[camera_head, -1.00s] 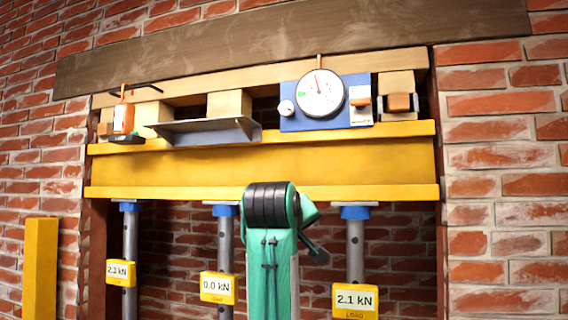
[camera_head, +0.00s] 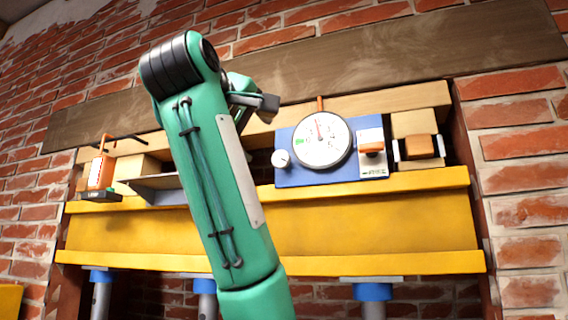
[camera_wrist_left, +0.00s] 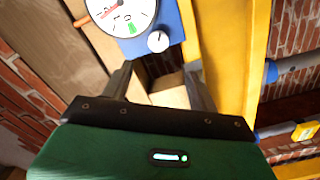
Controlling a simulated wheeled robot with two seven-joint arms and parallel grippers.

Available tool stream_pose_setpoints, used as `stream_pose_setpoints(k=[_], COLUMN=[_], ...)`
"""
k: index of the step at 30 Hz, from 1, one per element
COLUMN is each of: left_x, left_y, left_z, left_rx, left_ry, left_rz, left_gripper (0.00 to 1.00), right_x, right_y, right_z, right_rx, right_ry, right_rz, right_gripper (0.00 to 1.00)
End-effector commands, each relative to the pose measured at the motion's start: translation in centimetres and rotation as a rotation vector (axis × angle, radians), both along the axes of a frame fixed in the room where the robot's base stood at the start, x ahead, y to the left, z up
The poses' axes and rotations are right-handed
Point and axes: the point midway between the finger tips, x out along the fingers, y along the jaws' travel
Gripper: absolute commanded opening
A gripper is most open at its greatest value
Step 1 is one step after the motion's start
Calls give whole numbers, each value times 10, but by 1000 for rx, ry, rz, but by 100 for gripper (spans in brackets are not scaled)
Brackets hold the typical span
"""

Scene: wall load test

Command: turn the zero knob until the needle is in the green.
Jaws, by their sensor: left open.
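The dial gauge (camera_head: 322,140) has a white round face on a blue plate (camera_head: 300,177) above the yellow beam. Its red needle points nearly straight up, outside the green patch (camera_head: 299,142) on the left of the face. The white zero knob (camera_head: 281,158) is at the plate's left; it also shows in the left wrist view (camera_wrist_left: 157,41). My left gripper (camera_head: 262,103) is up and left of the dial, partly hidden by its own arm. In the left wrist view its open, empty fingers (camera_wrist_left: 161,72) point toward the knob side, apart from the knob.
The yellow beam (camera_head: 370,220) runs below the plate, with a wooden beam (camera_head: 400,55) above. An orange block in a holder (camera_head: 419,146) is right of the plate. A grey shelf (camera_head: 160,190) and an orange bottle-like item (camera_head: 101,172) are at the left. Brick wall surrounds them.

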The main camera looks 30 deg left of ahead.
Motion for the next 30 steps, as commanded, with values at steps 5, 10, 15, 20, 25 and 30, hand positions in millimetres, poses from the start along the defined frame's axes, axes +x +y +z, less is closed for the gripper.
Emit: stream_pose_setpoints(k=[5, 10, 15, 20, 25, 30], left_x=[11, 24, 55, 85, 110, 126], left_y=[4, 7, 13, 20, 26, 30], left_z=[5, 5, 3, 3, 2, 0], left_rx=[-1, 2, 1, 1, 2, 2], left_ry=[1, 3, 8, 7, 5, 4], left_rz=[4, 4, 1, 1, 2, 2], left_gripper=[60, 60, 60, 60, 60, 60], right_x=[-37, -59, -40, -15, -19, -35], right_y=[-3, -8, -8, -5, -4, -1], right_z=[19, 38, 57, 76, 90, 98], right_rx=[-4, -11, -10, -6, -4, -2], right_ry=[45, 73, 49, 16, 22, 42], right_rz=[0, 1, 2, 1, 1, 0], right_gripper=[74, 74, 74, 74, 74, 74])
